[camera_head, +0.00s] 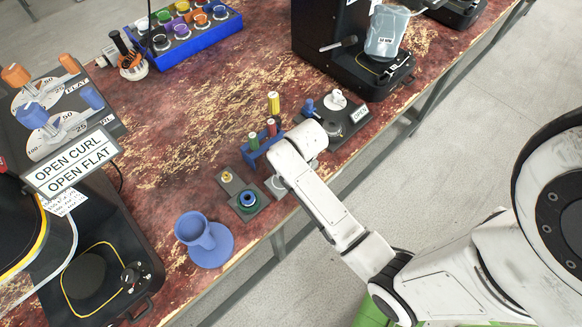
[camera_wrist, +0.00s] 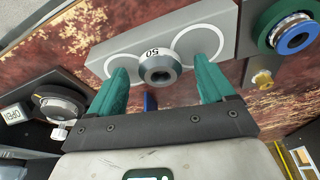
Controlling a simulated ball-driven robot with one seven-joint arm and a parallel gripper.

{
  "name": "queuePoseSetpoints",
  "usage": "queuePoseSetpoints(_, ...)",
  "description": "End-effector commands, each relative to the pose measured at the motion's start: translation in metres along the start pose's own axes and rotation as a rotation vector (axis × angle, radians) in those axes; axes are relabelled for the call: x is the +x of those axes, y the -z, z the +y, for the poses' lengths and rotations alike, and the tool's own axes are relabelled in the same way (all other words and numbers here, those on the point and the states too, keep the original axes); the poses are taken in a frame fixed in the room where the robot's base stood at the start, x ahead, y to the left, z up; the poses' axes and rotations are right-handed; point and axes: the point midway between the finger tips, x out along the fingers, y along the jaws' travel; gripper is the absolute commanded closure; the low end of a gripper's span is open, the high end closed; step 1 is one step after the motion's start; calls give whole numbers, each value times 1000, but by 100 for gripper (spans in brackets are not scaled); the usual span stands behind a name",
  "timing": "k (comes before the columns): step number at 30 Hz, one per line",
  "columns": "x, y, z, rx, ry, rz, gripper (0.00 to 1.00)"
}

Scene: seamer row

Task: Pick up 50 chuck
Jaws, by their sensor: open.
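The 50 chuck (camera_wrist: 158,67) is a small grey ring with a dark centre and "50" on its face. In the wrist view it is on a grey plate (camera_wrist: 114,54) marked with two white circles. My gripper (camera_wrist: 163,70) has teal fingers, apart, one on each side of the chuck with gaps showing. How deep the fingertips reach around it is hard to tell. In the head view my arm hides the chuck and the fingers; only part of the plate (camera_head: 272,187) shows.
A dark block beside the plate carries a green-blue ring (camera_head: 248,199) and a brass knob (camera_head: 227,176). A blue rack (camera_head: 262,149) with coloured plugs stands behind. A blue funnel (camera_head: 200,238) sits near the table edge. A station labelled OPEN (camera_head: 361,113) is right.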

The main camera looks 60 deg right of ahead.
Motion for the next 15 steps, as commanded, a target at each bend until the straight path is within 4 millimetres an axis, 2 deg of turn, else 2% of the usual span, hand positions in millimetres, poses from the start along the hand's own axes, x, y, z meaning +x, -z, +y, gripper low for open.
queuePoseSetpoints(6,1,0,0,0,0,0,18)
queuePoseSetpoints(15,1,0,0,0,0,0,46)
